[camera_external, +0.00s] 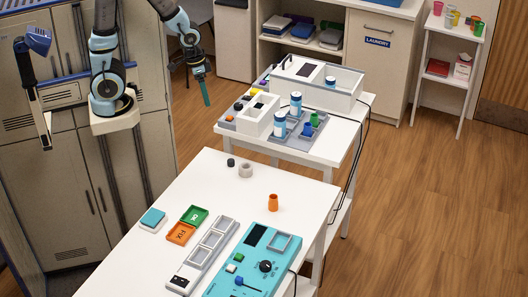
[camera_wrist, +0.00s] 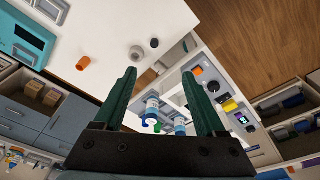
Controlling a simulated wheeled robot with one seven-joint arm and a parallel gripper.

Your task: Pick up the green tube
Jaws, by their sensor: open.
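The green tube (camera_external: 314,119) is small and stands on a grey tray (camera_external: 318,134) on the far white table, just behind a blue tube (camera_external: 307,129). My gripper (camera_external: 206,96) has dark green fingers and hangs in the air left of the far table, well apart from the tube. In the wrist view my gripper (camera_wrist: 160,85) is open, with nothing held between its fingers.
White bottles with blue bands (camera_external: 296,104) stand near the tubes, beside a white device (camera_external: 259,115). The near table (camera_external: 235,205) holds an orange cup (camera_external: 273,202), a teal panel (camera_external: 250,262) and small trays. Floor to the right is clear.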

